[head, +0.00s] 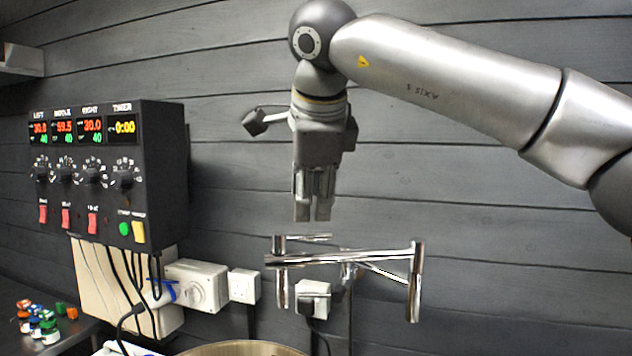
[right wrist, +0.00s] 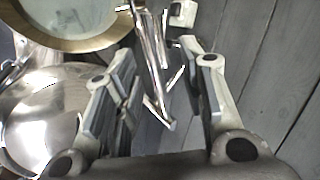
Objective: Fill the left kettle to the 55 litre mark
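A chrome swing pipe (head: 345,259) with hanging ends stands in front of the wall in the head view. My right gripper (head: 313,212) points down above it, apart from it. In the right wrist view my right gripper (right wrist: 163,85) has its fingers spread, with the chrome pipe (right wrist: 155,55) showing beyond the gap and nothing held. A brass-coloured kettle rim (head: 245,349) shows at the bottom of the head view. The right wrist view shows a brass-rimmed vessel (right wrist: 98,43) and a shiny steel vessel (right wrist: 45,105). I cannot tell which is the left kettle; no litre marks are visible. My left gripper is out of view.
A black control box (head: 160,160) with displays, knobs and red switches hangs at the left. White sockets (head: 243,285) and cables are on the grey plank wall. Small coloured bottles (head: 45,325) stand on a dark shelf at lower left.

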